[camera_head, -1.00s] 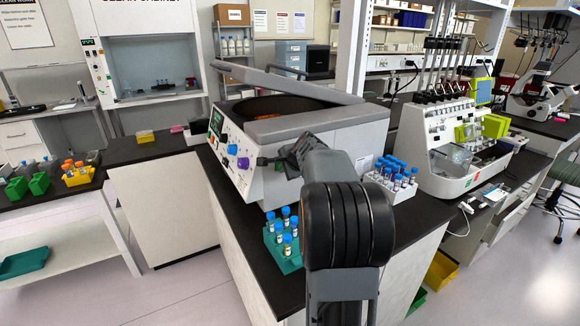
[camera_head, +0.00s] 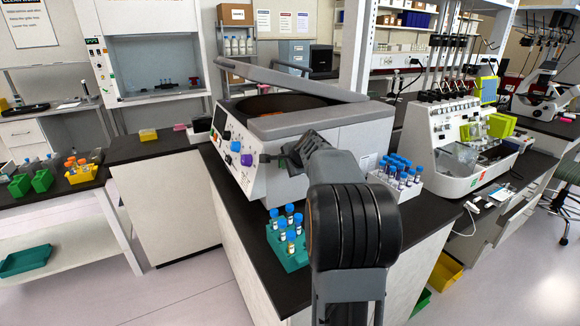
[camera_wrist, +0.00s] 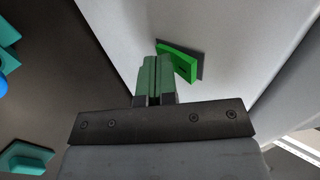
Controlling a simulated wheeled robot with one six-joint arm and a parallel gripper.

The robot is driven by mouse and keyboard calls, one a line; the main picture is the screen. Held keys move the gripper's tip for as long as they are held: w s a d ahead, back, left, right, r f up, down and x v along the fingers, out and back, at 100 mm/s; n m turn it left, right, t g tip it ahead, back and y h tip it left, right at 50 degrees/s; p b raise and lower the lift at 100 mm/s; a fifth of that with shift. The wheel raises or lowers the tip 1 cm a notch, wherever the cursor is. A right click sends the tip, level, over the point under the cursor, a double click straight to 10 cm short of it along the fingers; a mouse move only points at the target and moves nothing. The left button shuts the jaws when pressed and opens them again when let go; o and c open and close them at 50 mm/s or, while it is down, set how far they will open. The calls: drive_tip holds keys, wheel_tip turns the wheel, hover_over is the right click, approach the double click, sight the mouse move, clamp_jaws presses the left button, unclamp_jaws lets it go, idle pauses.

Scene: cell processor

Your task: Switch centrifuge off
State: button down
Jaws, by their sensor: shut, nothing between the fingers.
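The centrifuge (camera_head: 330,148) stands on the dark bench with its lid (camera_head: 290,80) raised. Its control panel, with blue and purple knobs, is on the front. The panel's display (camera_head: 220,118) looks dark. In the wrist view a green switch (camera_wrist: 178,60) with a dark surround sticks out at a slant from the pale housing. My gripper (camera_wrist: 155,62) is shut and empty, its fingertips right beside the switch; I cannot tell if they touch it. In the head view my gripper (camera_head: 264,158) is at the lower right of the panel, and my arm hides part of the housing.
A teal rack of blue-capped tubes (camera_head: 285,257) stands on the bench in front of the centrifuge. A white rack of blue-capped tubes (camera_head: 408,186) is to its right. A white machine (camera_head: 445,160) stands farther right. Bare bench lies left of the teal rack.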

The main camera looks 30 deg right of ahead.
drive_tip(key=shift+r, duration=0.15)
drive_tip(key=shift+r+p, duration=0.65)
drive_tip(key=shift+r, duration=0.1)
drive_tip(key=f+b+v, duration=0.1)
drive_tip(key=v, duration=1.2)
drive_tip(key=shift+s+r, duration=0.3)
drive_tip(key=shift+s, duration=0.35)
